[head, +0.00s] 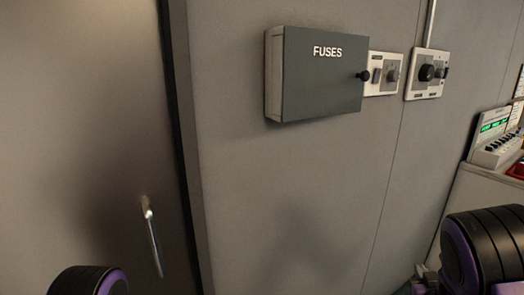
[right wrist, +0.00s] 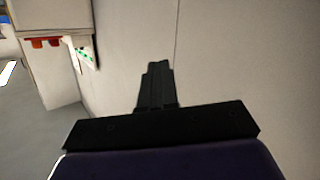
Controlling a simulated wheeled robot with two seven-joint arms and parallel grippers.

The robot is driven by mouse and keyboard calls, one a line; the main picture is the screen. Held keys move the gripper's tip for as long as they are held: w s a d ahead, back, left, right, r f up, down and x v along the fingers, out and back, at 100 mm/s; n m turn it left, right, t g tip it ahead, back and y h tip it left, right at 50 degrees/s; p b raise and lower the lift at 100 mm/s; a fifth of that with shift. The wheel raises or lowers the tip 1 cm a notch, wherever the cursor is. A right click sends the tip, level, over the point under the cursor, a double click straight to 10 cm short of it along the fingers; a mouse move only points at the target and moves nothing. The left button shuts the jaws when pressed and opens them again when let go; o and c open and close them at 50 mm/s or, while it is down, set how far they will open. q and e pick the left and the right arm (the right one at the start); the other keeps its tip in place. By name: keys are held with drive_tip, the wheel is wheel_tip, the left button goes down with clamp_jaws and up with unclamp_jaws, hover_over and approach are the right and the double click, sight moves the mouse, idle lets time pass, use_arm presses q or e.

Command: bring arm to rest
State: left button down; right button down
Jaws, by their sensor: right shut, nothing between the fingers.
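My right gripper (right wrist: 157,68) is shut and empty in the right wrist view, its dark fingers together in front of a bare grey wall. In the head view my right arm, black and purple, shows at the lower right corner. Only a small part of the right gripper seems to show beside it at the bottom edge. My left arm shows as a black and purple link at the bottom left of the head view. My left gripper is out of view.
A dark grey fuse box (head: 322,75) hangs on the wall, its door shut. Two switch panels (head: 382,73) (head: 427,74) sit to its right. A door with a handle (head: 152,238) is at left. A console (head: 494,135) stands at far right. The wall below the box is clear.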

drive_tip(key=s+a+f+m+g, duration=0.3)
drive_tip(key=s+f, duration=0.5)
drive_tip(key=s, duration=0.1)
drive_tip(key=s+a+f+m+g, duration=0.2)
drive_tip(key=s+a+f+g, duration=0.1)
drive_tip(key=s+f, duration=0.5)
drive_tip(key=s+a+f+g, duration=0.2)
drive_tip(key=s+a+f, duration=0.1)
drive_tip(key=s, duration=0.6)
drive_tip(key=s+a+f+m+g+y+p, duration=0.1)
drive_tip(key=s+a+f+g, duration=0.2)
drive_tip(key=s, duration=0.6)
drive_tip(key=shift+s+a+f+p, duration=0.35)
drive_tip(key=shift+a+f, duration=0.2)
drive_tip(key=shift+a, duration=0.2)
